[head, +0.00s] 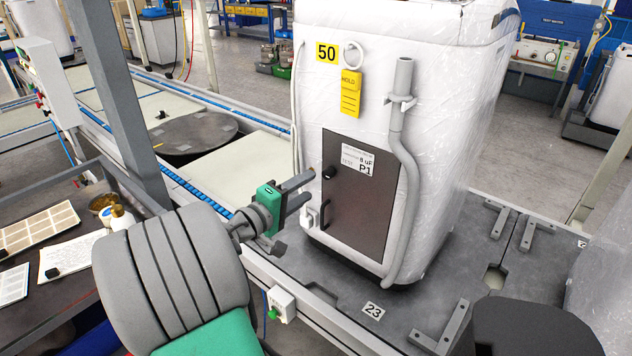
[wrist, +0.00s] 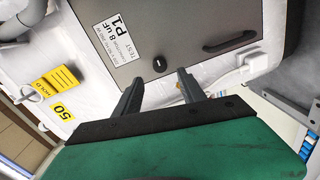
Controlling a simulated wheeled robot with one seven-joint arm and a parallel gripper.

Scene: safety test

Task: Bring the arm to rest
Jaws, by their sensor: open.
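My gripper (head: 299,191) is at the end of my grey and green arm, in front of the left side of a white wrapped appliance (head: 440,95). Its two dark fingers are apart and empty, pointing at the grey panel (head: 358,225) marked P1. In the wrist view the open fingers (wrist: 158,86) lie before the same panel (wrist: 165,45), near its round black knob (wrist: 159,64). A black handle (wrist: 229,41) is to the right of the knob. I cannot tell whether a fingertip touches the panel.
A yellow HOLD tag (head: 350,93) hangs above the panel, and a grey hose (head: 405,165) runs down its right side. A white plug (head: 308,216) sits by the panel's left edge. A grey post (head: 122,95) and a bench with papers (head: 68,245) are at left.

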